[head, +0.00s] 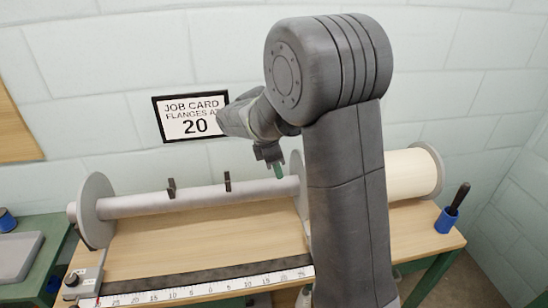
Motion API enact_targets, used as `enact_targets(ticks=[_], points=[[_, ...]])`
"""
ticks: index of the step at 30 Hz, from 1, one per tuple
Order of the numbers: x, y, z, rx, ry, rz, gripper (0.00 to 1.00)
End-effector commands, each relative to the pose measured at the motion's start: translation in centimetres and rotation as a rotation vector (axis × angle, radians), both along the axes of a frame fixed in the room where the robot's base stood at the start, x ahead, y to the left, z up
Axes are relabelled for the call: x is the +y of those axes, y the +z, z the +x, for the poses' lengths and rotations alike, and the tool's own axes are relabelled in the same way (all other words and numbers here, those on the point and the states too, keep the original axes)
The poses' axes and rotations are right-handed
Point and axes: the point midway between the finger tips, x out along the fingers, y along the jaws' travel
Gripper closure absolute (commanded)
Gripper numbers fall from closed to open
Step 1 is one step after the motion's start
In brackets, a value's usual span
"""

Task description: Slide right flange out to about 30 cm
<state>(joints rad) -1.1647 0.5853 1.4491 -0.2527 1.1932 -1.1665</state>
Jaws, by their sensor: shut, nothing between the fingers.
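A grey bar (200,200) runs across the wooden bench, with a large grey disc, the left flange (97,205), near its left end. The right flange (298,172) is a similar disc, seen nearly edge-on and partly hidden behind my arm. My gripper (277,170) is shut and empty, with a green piece at its tip, close to the left of the right flange; I cannot tell whether they touch. A ruler (195,292) lies along the front edge with zero in the middle; its right end is hidden by my arm. A job card (191,117) reads "FLANGES AT 20", partly covered.
Two dark clips (171,188) stand by the bar. A cream roll (410,174) is at right behind my arm. A blue cup (447,219) with a black-handled tool stands at the bench's right end. A small knobbed box (82,283) is at front left. The middle bench top is clear.

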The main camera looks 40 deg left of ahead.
Motion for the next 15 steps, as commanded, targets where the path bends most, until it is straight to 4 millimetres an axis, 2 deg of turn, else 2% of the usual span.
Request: enact_targets(ticks=[5,9,15], points=[[-0.7,-3.6,0.7,0.003,-0.002,-0.004,1.00],[-2.2,-3.1,2.5,0.001,-0.005,0.001,1.00],[-3.1,-3.2,3.6,0.000,-0.002,0.001,1.00]])
